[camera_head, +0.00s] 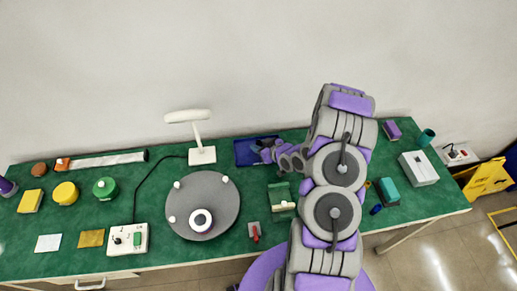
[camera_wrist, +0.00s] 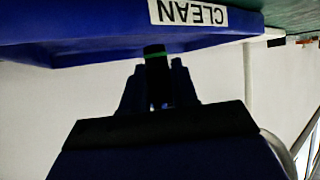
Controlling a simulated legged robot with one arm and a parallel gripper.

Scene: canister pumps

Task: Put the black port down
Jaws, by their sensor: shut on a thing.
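The black port (camera_wrist: 155,50), a small dark cylinder with a green band, shows in the wrist view. My gripper (camera_wrist: 159,82) is shut on it, with a dark finger on each side. The port's far end is right against the edge of the blue tray in the picture; I cannot tell if they touch. The blue tray (camera_wrist: 75,47) bears a white label reading CLEAN (camera_wrist: 188,13). In the head view the blue tray (camera_head: 244,148) lies at the back of the green table, and my gripper (camera_head: 268,153) is over its right part. The port cannot be made out there.
A white lamp (camera_head: 202,155) stands left of the tray. A grey round turntable (camera_head: 215,183) with white pegs and a white ring is in front of it. A green fixture (camera_head: 280,192) stands near my arm. Bare green table (camera_head: 255,185) lies in front of the tray.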

